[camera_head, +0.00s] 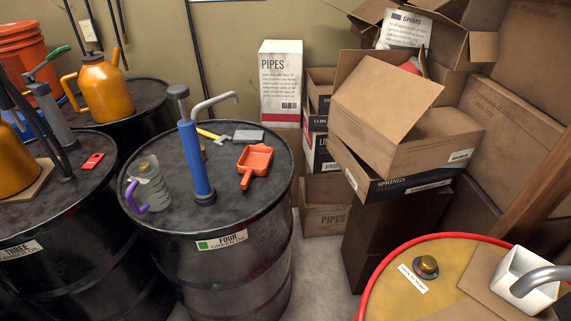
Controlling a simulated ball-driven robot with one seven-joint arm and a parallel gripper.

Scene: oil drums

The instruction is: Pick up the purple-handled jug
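The purple-handled jug (151,183) is a clear jug with a purple handle (133,197) on its left side. It stands upright on the left part of the black drum labelled FOUR (222,223), beside a blue hand pump (194,158). My gripper is not in this view.
An orange scoop (255,161), a yellow-handled hammer (211,135) and a grey block (248,135) lie on the same drum. Drum THREE (20,249) stands close at left. Cardboard boxes (395,110) fill the right. A red-rimmed yellow drum (385,297) stands front right.

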